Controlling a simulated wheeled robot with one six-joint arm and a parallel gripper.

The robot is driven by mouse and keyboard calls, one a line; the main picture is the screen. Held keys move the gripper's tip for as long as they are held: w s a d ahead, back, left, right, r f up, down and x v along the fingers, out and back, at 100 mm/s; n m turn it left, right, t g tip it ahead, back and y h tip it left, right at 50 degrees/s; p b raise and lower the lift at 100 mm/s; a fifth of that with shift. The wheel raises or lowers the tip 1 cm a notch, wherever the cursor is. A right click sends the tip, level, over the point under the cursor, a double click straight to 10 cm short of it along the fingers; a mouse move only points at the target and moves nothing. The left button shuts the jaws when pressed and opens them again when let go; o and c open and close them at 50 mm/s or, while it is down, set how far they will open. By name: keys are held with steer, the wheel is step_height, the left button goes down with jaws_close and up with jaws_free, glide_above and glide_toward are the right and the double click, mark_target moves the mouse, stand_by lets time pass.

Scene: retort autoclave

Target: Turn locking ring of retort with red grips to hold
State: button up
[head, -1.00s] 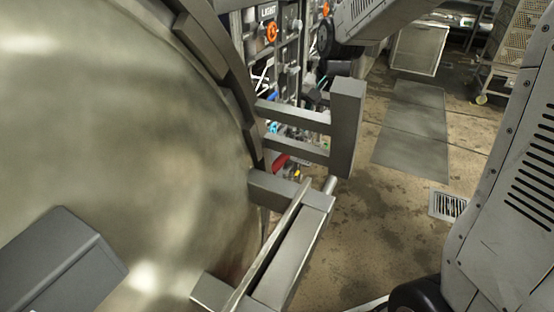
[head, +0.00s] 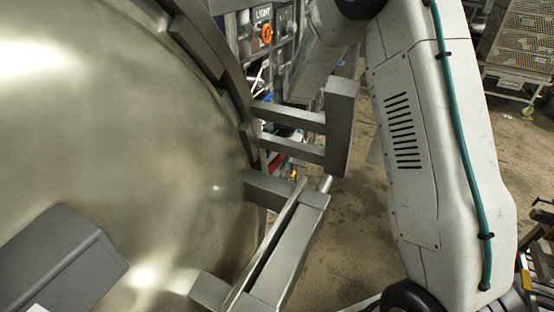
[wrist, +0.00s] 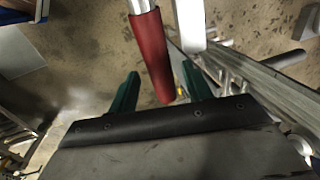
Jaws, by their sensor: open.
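The retort's big domed steel door (head: 130,150) fills the left of the head view. Its locking ring (head: 205,50) curves along the door's right edge. A red grip (wrist: 148,50) on a metal rod comes down from the top of the wrist view. My gripper (wrist: 160,72) is open, its two green fingers spread. The red grip lies between the fingers in that picture, closer to the right one; I cannot tell whether it touches. My gripper is hidden in the head view, behind the steel brackets and my arm.
Steel brackets (head: 340,125) and a hinge-like arm (head: 285,250) stick out right of the door. A panel with an orange knob (head: 266,33) stands behind. A wheeled rack (head: 520,45) is at the upper right. A pale metal bar (wrist: 190,25) stands close beside the red grip.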

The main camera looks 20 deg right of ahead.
steer(key=shift+a+f, duration=0.1)
steer(key=shift+f, duration=0.65)
